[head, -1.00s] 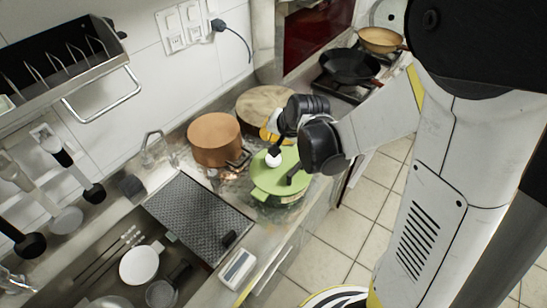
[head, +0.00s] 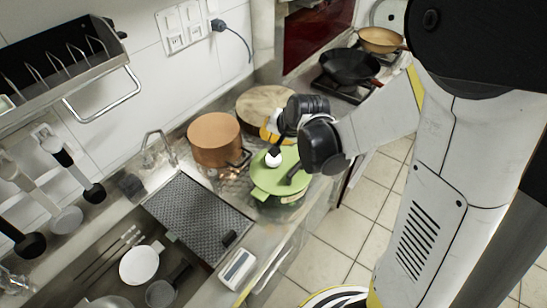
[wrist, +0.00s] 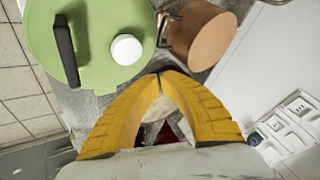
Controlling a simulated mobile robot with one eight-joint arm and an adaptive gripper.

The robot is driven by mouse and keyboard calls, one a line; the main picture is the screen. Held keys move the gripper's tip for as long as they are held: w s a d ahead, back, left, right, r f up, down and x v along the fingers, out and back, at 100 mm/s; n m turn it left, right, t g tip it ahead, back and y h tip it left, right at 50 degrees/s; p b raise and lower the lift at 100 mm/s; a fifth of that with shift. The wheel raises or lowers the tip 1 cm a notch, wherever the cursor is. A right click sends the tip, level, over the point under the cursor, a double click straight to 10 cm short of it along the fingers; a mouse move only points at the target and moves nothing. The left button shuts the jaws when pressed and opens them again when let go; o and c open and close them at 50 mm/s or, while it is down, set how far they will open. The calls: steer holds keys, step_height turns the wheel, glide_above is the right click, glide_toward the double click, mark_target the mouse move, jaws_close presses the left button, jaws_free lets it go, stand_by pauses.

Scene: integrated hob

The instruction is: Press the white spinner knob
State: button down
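The salad spinner has a round green lid (head: 264,178) and stands on the counter. Its white knob (head: 272,160) is on the lid, beside a black handle (head: 297,174). In the wrist view the white knob (wrist: 126,49) is on the right part of the green lid (wrist: 100,20), with the black handle (wrist: 66,48) to its left. My gripper (wrist: 160,80) has yellow fingers whose tips meet, with nothing seen between them. The tips show below and right of the knob there. In the head view my gripper (head: 269,133) is close to the knob; contact cannot be told.
A copper pot (head: 214,139) stands close to the spinner's left, with a round wooden board (head: 262,103) behind. A sink with a dark grey mat (head: 198,218) lies to the left. Pans (head: 350,66) sit on the hob at the back. The tiled wall bounds the counter.

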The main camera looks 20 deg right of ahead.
mark_target(273, 159)
step_height(273, 159, up, 4)
steer(key=shift+f+p, duration=0.1)
steer(key=shift+p, duration=0.55)
steer(key=shift+f, duration=0.15)
step_height(273, 159, down, 9)
steer(key=b, duration=0.7)
steer(key=shift+r, duration=0.2)
stand_by(0.8)
steer(key=shift+f+b, duration=0.4)
steer(key=shift+b, duration=0.2)
